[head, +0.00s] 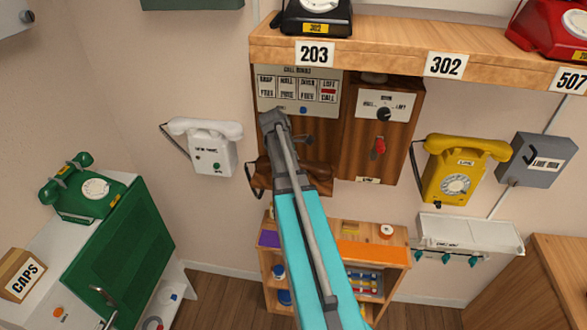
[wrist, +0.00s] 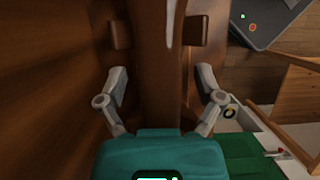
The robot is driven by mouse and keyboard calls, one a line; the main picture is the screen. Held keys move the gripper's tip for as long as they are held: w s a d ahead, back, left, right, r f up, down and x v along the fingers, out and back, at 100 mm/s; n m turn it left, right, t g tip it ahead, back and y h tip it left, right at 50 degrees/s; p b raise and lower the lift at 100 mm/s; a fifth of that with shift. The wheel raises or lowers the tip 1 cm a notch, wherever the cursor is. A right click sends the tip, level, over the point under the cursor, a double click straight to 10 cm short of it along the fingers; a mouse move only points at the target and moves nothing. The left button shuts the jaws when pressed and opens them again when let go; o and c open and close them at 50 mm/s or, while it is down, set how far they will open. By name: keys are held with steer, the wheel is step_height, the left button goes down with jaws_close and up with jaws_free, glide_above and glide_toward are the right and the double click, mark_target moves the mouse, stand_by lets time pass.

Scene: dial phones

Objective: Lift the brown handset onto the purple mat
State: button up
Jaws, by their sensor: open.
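The brown handset (head: 318,178) hangs level low on the wooden wall panel in the head view, with its middle hidden behind my arm. In the wrist view the brown handset (wrist: 160,75) runs up the middle of the picture. My gripper (wrist: 158,34) is open, with one finger on each side of the handset's grip. Gaps show between the finger pads and the grip, so the jaws are around it but not shut on it. The purple mat (head: 268,239) lies on the left end of the low wooden shelf top, below the panel and left of my arm.
An orange mat (head: 372,250) lies right of my arm on the same shelf. A white phone (head: 212,155) hangs left of the panel. A wooden box with a red handle (head: 378,148) adjoins its right side. A ledge (head: 380,45) with phones overhangs above.

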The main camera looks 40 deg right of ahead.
stand_by(0.4)
jaws_close()
